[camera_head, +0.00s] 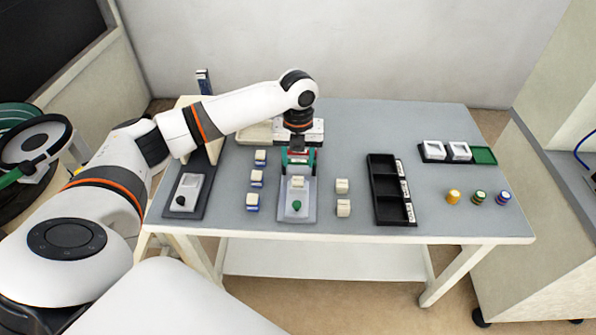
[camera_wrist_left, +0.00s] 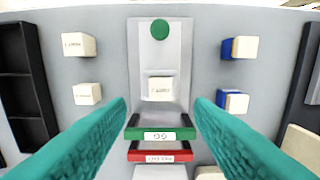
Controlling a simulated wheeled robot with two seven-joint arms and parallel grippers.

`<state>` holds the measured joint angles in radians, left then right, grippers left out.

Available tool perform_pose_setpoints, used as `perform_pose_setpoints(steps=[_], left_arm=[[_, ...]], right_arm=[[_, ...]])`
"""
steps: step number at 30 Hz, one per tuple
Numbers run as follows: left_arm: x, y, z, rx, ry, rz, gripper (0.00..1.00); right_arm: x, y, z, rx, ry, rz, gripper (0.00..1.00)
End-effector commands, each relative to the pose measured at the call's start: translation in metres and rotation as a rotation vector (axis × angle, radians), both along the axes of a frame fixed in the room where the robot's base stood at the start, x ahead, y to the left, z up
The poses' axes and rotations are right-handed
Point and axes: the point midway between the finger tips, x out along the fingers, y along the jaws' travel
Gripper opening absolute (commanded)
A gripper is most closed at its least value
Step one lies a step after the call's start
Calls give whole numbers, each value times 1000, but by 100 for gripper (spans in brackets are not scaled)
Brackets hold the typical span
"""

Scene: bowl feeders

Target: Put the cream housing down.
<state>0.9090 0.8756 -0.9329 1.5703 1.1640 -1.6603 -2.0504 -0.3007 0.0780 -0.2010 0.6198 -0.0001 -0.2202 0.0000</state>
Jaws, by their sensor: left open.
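The cream housing (camera_head: 298,182) sits upright on the light grey plate of a fixture (camera_head: 298,215) that has a green knob at its front. My right gripper is not in view.
Cream-and-blue blocks (camera_head: 256,178) stand left of the fixture; two cream blocks (camera_head: 343,208) stand right of it. A black compartment tray (camera_head: 376,190) is farther right. The table's front middle is clear.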

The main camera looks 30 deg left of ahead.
Motion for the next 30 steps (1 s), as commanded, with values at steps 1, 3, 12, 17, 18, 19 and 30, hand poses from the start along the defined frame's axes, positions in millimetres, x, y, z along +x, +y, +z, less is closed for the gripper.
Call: perform_pose_setpoints(steps=[1,3,12,17,18,19,30], left_arm=[[1,0,11,1,-3,0,48],[0,0,22,0,-1,1,48],[0,0,44,0,1,2,48],[0,0,44,0,1,2,48],[0,0,44,0,1,1,48],[0,0,44,0,1,1,48],[-4,-12,32,-3,1,22,48]], right_arm=[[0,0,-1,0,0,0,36],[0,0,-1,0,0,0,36],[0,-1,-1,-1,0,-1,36],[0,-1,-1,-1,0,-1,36],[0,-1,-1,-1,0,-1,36],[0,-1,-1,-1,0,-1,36],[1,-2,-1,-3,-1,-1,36]])
